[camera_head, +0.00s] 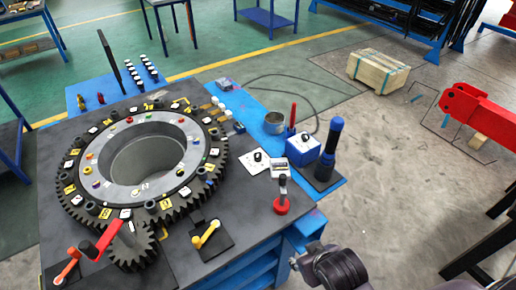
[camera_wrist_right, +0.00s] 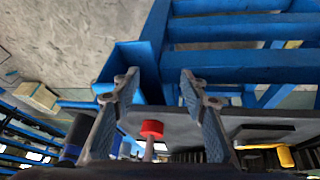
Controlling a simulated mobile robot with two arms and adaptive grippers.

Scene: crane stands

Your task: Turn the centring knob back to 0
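A small black knob (camera_head: 257,156) sits on a white marked plate near the right side of the dark bench top. A second black knob (camera_head: 305,138) is on a blue box just behind it. The frames do not show which is the centring knob, and their settings are too small to read. My right gripper (camera_head: 306,256) is low in the head view, off the bench's front right corner, away from both knobs. In the right wrist view my right gripper (camera_wrist_right: 159,75) has its fingers spread with nothing between the tips. My left gripper is not in view.
A blue-topped post (camera_head: 330,140), a metal cup (camera_head: 274,123) and a red upright handle (camera_head: 293,115) stand nearby. The big toothed ring (camera_head: 75,195) fills the left.

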